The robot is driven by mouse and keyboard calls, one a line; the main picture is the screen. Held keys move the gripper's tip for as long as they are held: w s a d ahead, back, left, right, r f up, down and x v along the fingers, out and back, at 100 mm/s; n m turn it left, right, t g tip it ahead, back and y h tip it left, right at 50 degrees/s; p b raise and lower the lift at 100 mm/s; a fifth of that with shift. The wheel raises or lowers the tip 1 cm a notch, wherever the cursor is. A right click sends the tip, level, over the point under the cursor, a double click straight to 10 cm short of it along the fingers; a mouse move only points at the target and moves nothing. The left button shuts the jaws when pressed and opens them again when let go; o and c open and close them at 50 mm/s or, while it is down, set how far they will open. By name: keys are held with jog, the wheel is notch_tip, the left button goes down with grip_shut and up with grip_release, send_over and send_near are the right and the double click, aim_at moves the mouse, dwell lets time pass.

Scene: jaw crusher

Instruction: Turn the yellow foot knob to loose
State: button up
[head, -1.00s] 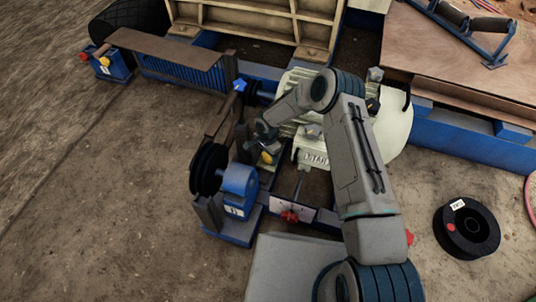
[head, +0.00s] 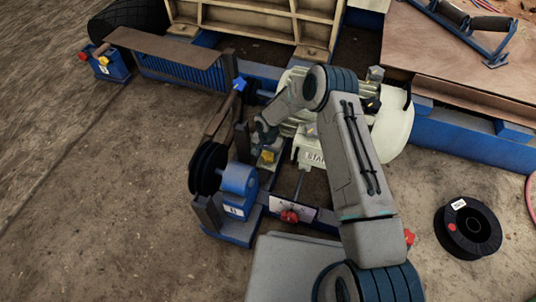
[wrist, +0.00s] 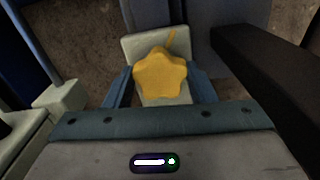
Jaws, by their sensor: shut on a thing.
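The yellow foot knob (wrist: 160,76) is star-shaped and sits on a pale foot block (wrist: 143,46) in the wrist view. A thin yellow pointer sticks out from the knob toward the top, leaning slightly right. The blue-grey fingers of my gripper (wrist: 160,84) are on its left and right sides, shut on it. In the head view the yellow knob (head: 267,156) shows just below my gripper (head: 266,146), beside the pale motor (head: 310,148). No loose or tight marking can be read.
A black pulley (head: 207,168) and blue bearing housing (head: 238,185) stand left of the knob. A red knob (head: 289,216) is on a plate below. A dark bar (wrist: 265,65) runs close on the right in the wrist view. A black spool (head: 468,228) lies right.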

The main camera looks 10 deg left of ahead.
aim_at(269, 155)
jog(key=n, duration=0.3)
jog(key=shift+n, duration=0.4)
jog(key=n, duration=0.3)
jog(key=shift+d+n+b, duration=0.1)
jog(key=shift+n+b, duration=0.2)
jog(key=shift+b, duration=0.1)
jog(key=n, duration=0.6)
jog(key=shift+d, duration=0.1)
jog(key=shift+n, duration=0.3)
jog(key=o, duration=1)
notch_tip(269, 155, up, 14)
jog(key=p, duration=0.5)
jog(key=shift+f, duration=0.1)
